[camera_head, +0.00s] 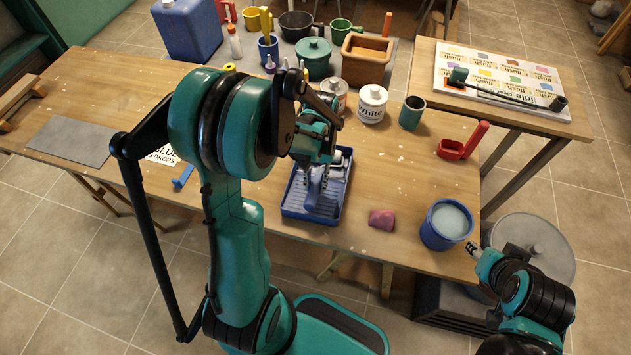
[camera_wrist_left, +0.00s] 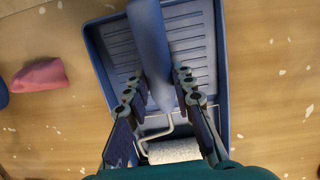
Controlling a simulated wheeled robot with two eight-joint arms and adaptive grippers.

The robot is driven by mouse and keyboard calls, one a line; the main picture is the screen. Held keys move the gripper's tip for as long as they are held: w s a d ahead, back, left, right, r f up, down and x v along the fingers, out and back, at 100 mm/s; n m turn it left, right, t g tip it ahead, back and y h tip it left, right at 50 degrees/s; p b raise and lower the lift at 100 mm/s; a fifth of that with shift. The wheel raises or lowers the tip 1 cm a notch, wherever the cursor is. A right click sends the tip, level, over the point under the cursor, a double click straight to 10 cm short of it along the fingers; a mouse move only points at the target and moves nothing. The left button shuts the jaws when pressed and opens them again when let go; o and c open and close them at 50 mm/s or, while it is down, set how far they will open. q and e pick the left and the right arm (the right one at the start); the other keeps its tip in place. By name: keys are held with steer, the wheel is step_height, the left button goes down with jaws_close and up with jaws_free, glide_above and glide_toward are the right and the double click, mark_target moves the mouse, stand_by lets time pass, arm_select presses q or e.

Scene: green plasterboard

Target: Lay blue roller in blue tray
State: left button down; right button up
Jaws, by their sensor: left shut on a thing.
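The blue tray (camera_head: 312,216) lies on the wooden table in front of me. It also fills the middle of the left wrist view (camera_wrist_left: 223,60). The blue roller has a blue handle (camera_wrist_left: 150,40), a bent metal wire and a white sleeve (camera_wrist_left: 172,150). My left gripper (camera_wrist_left: 160,86) is shut on its handle. In the head view the left gripper (camera_head: 318,175) is over the tray. The roller is inside the tray's outline; I cannot tell whether it touches the tray floor. My right gripper (camera_head: 474,249) is at the lower right, beside a blue bucket; its jaws are too small to judge.
A pink sponge (camera_head: 382,220) and the blue bucket (camera_head: 446,224) stand right of the tray. A white paint can (camera_head: 373,104), green cup (camera_head: 411,113) and red holder (camera_head: 463,142) are behind. A grey sheet (camera_head: 72,139) lies at the left. Bare table shows around the sponge.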

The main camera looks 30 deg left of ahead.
arm_select(q)
steer(key=shift+f+b, duration=0.55)
steer(key=shift+f, duration=0.05)
steer(key=c, duration=1.2)
jaws_free()
steer(key=shift+r, duration=0.15)
steer(key=shift+s+d+r+p+v, duration=0.1)
steer(key=shift+s+p+v, duration=0.25)
steer(key=shift+p+v, duration=1.1)
steer(key=shift+s+d+r+p+v, duration=0.1)
steer(key=shift+s+p+v, duration=0.2)
steer(key=shift+p+v, duration=1.1)
steer(key=shift+s+d+r+p+v, duration=0.25)
steer(key=shift+p+v, duration=0.6)
steer(key=shift+v, duration=1.15)
steer(key=shift+s+a+f, duration=0.1)
steer(key=shift+f, duration=0.2)
